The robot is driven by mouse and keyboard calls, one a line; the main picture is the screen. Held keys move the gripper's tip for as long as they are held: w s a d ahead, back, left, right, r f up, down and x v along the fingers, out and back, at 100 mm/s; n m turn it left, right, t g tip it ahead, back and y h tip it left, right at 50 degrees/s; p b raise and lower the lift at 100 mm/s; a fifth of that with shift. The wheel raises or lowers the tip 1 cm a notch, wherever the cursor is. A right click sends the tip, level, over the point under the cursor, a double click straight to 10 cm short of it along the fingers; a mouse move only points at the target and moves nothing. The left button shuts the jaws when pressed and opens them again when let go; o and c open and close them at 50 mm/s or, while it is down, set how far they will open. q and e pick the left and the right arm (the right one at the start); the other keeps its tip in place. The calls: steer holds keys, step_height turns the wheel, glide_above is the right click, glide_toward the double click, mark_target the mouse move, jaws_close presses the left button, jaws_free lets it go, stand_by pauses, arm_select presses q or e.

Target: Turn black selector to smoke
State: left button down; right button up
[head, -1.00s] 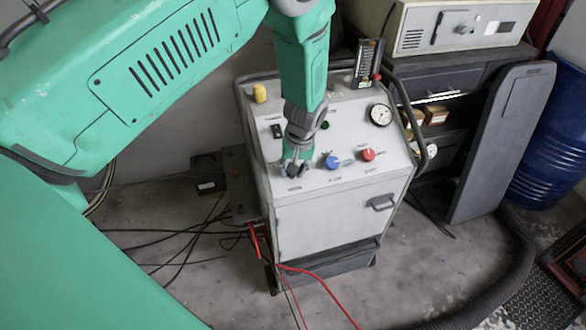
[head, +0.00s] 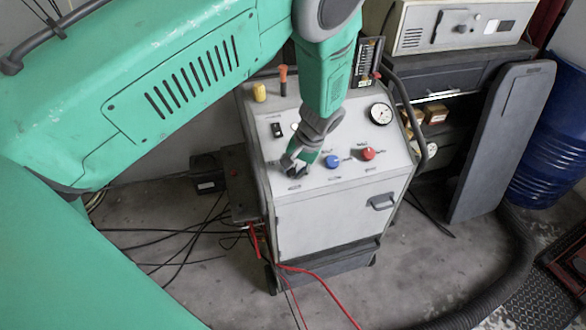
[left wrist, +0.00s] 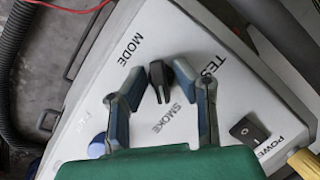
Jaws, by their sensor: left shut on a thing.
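The black selector (left wrist: 159,82) sits on the light grey panel between the MODE, TEST and SMOKE lettering in the left wrist view. Its narrow end points down the picture, towards the SMOKE lettering (left wrist: 168,117). My left gripper (left wrist: 160,76) is shut on the selector, one finger on each side of it. In the head view my left gripper (head: 290,166) is at the lower left of the sloping panel (head: 345,110) of the grey machine and mostly hides the selector. My right gripper is not in view.
A blue knob (head: 332,161) and a red knob (head: 367,153) stand right of the gripper. A rocker switch (head: 277,130), a yellow knob (head: 260,92) and a gauge (head: 381,113) are further up the panel. Cables (head: 185,235) lie on the floor at left.

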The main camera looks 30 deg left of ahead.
arm_select(q)
steer(key=shift+w+r, duration=0.1)
steer(key=shift+w, duration=0.1)
steer(key=c, duration=1.6)
jaws_free()
steer(key=shift+d, duration=0.1)
steer(key=v, duration=1.1)
steer(key=shift+d+r, duration=0.15)
steer(key=shift+r, duration=0.2)
steer(key=shift+w, duration=0.1)
